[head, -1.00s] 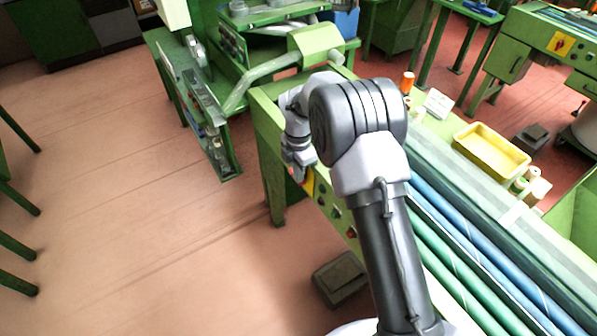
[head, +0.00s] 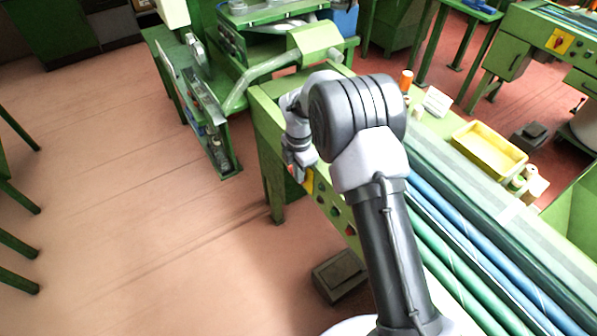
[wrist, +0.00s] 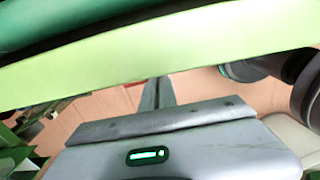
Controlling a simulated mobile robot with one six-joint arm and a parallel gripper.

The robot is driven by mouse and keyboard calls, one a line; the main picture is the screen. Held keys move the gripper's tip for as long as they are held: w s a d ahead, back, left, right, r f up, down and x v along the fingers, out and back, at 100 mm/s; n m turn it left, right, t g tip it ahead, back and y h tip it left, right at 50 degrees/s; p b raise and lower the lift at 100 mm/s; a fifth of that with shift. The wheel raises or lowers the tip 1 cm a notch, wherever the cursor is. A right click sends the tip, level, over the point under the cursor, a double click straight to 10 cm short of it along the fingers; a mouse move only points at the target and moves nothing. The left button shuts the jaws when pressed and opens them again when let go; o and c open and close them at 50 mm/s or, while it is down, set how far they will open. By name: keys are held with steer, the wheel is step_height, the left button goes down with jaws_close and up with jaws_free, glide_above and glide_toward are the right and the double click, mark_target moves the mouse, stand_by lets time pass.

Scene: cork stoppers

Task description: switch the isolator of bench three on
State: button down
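The near green bench (head: 268,130) carries a yellow isolator plate (head: 309,181) on its front panel, partly hidden by my gripper. A small red-orange patch shows beside the fingers; I cannot tell whether it is the isolator's knob, nor how that knob is turned. My gripper (head: 296,170) is at the panel, just left of the plate; whether it touches is unclear. In the wrist view the two fingers (wrist: 158,92) lie together with only a thin line between them, with nothing visible held. The pale green bench edge (wrist: 160,60) crosses above them. No bench number is readable.
Round buttons (head: 335,211) sit along the panel right of the plate. A dark box (head: 339,275) stands on the floor below. Another bench has a yellow plate with a red knob (head: 559,42). A yellow tray (head: 489,151) is on the near bench. Floor at left is clear.

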steer(key=shift+s+d+f, duration=0.1)
steer(key=shift+s, duration=0.05)
steer(key=shift+f, duration=0.1)
steer(key=shift+s+d+f+t+y, duration=0.15)
steer(key=shift+s+f+t, duration=0.1)
steer(key=shift+f, duration=0.35)
steer(key=shift+s+d+f+t+y, duration=0.1)
steer(key=shift+s+d+f+t, duration=0.1)
steer(key=shift+f, duration=0.45)
steer(key=shift+s+d+f+t+y, duration=0.15)
steer(key=shift+f+t, duration=0.1)
steer(key=shift+f, duration=0.35)
steer(key=shift+a, duration=0.1)
steer(key=shift+w, duration=0.1)
stand_by(0.5)
